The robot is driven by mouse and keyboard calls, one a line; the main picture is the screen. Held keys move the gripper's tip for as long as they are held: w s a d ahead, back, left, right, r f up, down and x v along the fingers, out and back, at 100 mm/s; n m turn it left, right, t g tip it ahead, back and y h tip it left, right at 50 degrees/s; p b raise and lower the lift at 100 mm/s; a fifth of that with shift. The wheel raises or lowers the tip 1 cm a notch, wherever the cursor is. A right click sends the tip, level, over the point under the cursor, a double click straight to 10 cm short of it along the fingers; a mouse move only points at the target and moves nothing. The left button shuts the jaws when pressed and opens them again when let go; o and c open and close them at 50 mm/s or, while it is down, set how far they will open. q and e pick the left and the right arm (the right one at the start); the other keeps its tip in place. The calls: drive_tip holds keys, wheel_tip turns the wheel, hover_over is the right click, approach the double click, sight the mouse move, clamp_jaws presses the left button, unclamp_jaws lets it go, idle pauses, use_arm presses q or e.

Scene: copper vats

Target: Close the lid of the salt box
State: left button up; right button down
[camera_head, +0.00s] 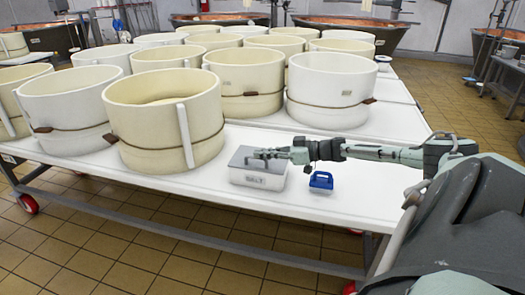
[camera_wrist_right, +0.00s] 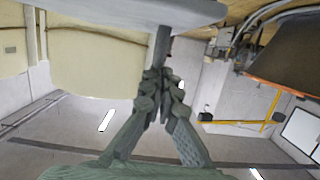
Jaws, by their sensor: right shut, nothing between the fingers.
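My left gripper is out of view.
A small blue object with a handle (camera_head: 321,181) stands right of the box, under my right arm. Several cream round moulds (camera_head: 160,118) with cords fill the table behind and left. The white table (camera_head: 365,205) is bare at the front right.

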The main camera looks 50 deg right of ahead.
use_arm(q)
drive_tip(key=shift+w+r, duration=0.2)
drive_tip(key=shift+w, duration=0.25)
use_arm(e)
drive_tip(key=shift+s, duration=0.15)
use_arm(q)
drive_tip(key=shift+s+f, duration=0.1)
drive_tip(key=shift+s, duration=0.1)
use_arm(e)
drive_tip(key=v, duration=1.1)
drive_tip(key=shift+s+d, duration=0.25)
drive_tip(key=shift+r, duration=0.1)
